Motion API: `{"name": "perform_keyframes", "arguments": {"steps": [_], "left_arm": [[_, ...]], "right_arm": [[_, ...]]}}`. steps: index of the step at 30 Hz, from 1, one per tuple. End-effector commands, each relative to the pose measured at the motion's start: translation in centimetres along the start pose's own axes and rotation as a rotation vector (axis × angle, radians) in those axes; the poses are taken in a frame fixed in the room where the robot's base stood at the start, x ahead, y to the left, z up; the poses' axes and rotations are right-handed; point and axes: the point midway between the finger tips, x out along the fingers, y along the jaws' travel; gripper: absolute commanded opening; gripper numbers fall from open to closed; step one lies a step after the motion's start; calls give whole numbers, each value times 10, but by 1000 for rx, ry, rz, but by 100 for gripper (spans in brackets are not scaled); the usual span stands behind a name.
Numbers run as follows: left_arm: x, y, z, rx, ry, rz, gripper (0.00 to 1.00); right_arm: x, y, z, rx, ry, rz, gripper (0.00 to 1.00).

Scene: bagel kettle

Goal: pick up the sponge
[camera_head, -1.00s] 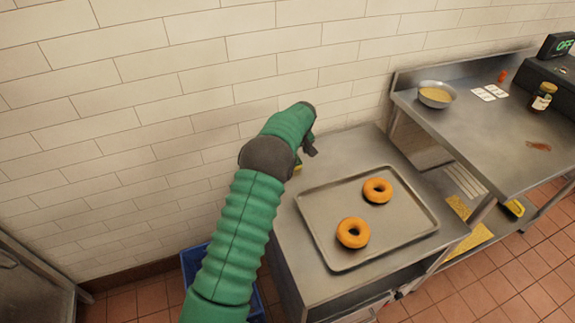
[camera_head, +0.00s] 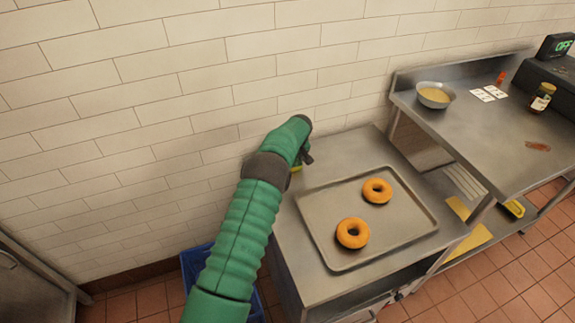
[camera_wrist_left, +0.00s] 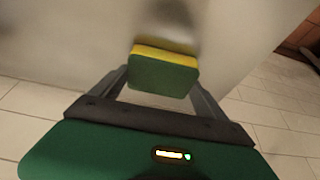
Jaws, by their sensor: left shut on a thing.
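The sponge (camera_wrist_left: 163,72), green with a yellow layer, sits between the two fingers of my left gripper (camera_wrist_left: 163,84) in the left wrist view. The gripper is shut on it. In the head view my left gripper (camera_head: 304,156) is at the back left of the steel table, near the wall. Only a small yellow-green bit of the sponge (camera_head: 296,169) shows there beside the wrist; the arm hides the rest. Whether the sponge touches the table cannot be told. My right gripper is not in view.
A metal tray (camera_head: 331,255) with two bagels (camera_head: 377,191) (camera_head: 352,233) lies on the table (camera_head: 350,146) right of my arm. A bowl (camera_head: 435,94), cards and a jar (camera_head: 542,97) stand on the higher counter. A blue crate (camera_head: 193,263) is on the floor.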

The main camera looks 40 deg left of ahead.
Motion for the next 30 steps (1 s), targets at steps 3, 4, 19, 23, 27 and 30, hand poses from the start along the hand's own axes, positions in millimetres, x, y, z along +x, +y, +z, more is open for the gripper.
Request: {"name": "perform_keyframes", "arguments": {"steps": [3, 4, 19, 23, 27, 30], "left_arm": [[0, 0, 0, 0, 0, 0, 48], [0, 0, 0, 0, 0, 0, 48], [-27, 0, -12, -1, 2, 2, 48], [-39, 7, -2, 4, -1, 1, 48], [-55, 21, 26, 6, -1, 0, 48], [-68, 33, 51, 7, 0, 1, 48]], "right_arm": [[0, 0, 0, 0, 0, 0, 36], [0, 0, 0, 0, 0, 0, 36], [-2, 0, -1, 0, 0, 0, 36], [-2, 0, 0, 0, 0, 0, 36], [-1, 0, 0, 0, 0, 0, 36], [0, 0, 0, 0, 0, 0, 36]]}}
